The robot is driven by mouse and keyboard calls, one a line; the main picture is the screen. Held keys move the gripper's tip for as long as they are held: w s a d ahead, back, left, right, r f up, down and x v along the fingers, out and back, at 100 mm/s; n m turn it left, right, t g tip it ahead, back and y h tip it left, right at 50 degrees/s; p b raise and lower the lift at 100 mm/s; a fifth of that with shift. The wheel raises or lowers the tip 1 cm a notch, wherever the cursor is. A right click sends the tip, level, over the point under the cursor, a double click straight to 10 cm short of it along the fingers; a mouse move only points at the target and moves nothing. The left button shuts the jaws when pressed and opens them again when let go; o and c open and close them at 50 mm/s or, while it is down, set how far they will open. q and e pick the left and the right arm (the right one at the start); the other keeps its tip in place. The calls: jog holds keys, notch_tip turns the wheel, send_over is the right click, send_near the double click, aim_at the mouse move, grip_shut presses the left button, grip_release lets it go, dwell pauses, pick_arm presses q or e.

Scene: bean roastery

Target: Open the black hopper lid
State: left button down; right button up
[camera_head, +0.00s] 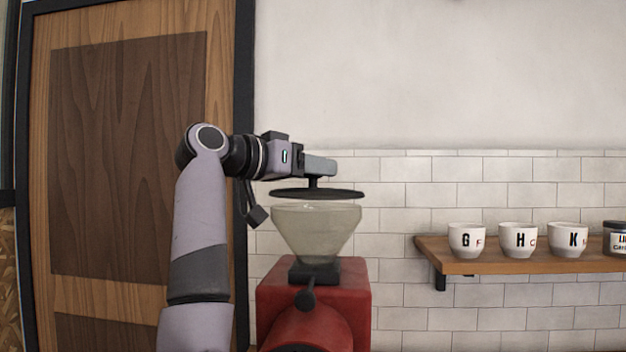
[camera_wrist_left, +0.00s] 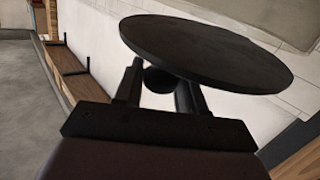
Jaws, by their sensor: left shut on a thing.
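The black hopper lid (camera_head: 317,194) is a flat round disc with a small knob on top. In the head view it hangs level, a small gap above the rim of the clear glass hopper (camera_head: 316,228). My left gripper (camera_head: 318,172) comes in from the left and is shut on the lid's knob. In the left wrist view the lid (camera_wrist_left: 208,52) spans the top, and the two fingers of my left gripper (camera_wrist_left: 160,88) stand on either side of the knob. The hopper is not visible in that view. My right gripper is out of view.
The hopper stands on a red grinder (camera_head: 345,285). A wooden shelf (camera_head: 530,262) at the right holds white lettered cups (camera_head: 518,238) and a dark jar (camera_head: 615,238). A wooden door (camera_head: 128,160) is at the left. The space between lid and shelf is clear.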

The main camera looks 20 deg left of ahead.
pick_arm(q)
jog(key=shift+w+a+r+n+g, duration=0.1)
jog(key=shift+w+r+n+g, duration=0.25)
jog(key=shift+r, duration=0.4)
jog(key=shift+w+a+r, duration=0.1)
jog(key=shift+w+r, duration=0.25)
jog(key=shift+r, duration=0.4)
jog(key=shift+w+a+r, duration=0.15)
jog(key=shift+w+r, duration=0.5)
jog(key=shift+r, duration=0.1)
jog(key=shift+w+a+r, duration=0.1)
jog(key=shift+w+r, duration=0.5)
jog(key=shift+r, duration=0.15)
jog(key=shift+w, duration=0.1)
jog(key=c, duration=0.8)
grip_release()
jog(key=shift+w, duration=0.1)
jog(key=shift+f, duration=0.1)
